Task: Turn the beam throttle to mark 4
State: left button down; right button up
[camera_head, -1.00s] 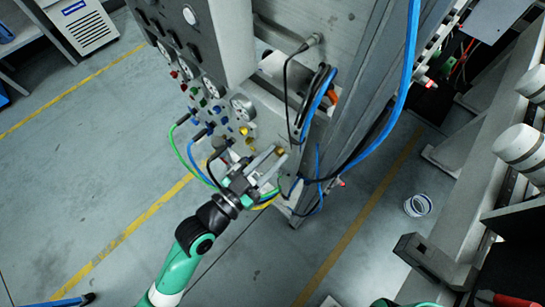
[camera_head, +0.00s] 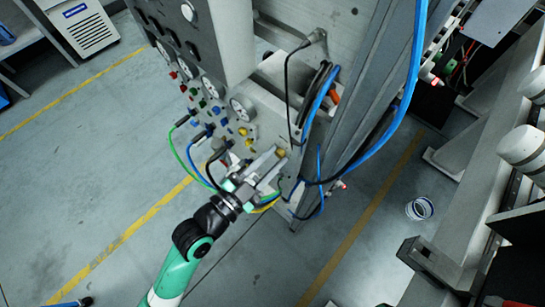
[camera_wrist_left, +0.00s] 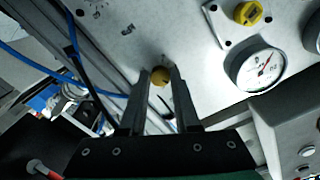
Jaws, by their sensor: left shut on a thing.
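A round yellow knob (camera_wrist_left: 160,77), which I take for the beam throttle, sits on the grey panel between the fingertips of my left gripper (camera_wrist_left: 160,73). The fingers are shut on it from both sides. My right gripper is not in view.
A gauge with a red needle (camera_wrist_left: 259,69) and another yellow knob (camera_wrist_left: 248,13) sit nearby. Green, blue and black cables (camera_head: 186,153) plug in left of my gripper. Thick blue cable (camera_head: 410,60) hangs at the cabinet's right. Floor at left is mostly clear.

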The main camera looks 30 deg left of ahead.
pick_arm(q)
jog(key=c, duration=0.6)
grip_release()
jog(key=v, duration=1.1)
jog(key=shift+s+a, duration=0.15)
jog(key=shift+s, duration=0.15)
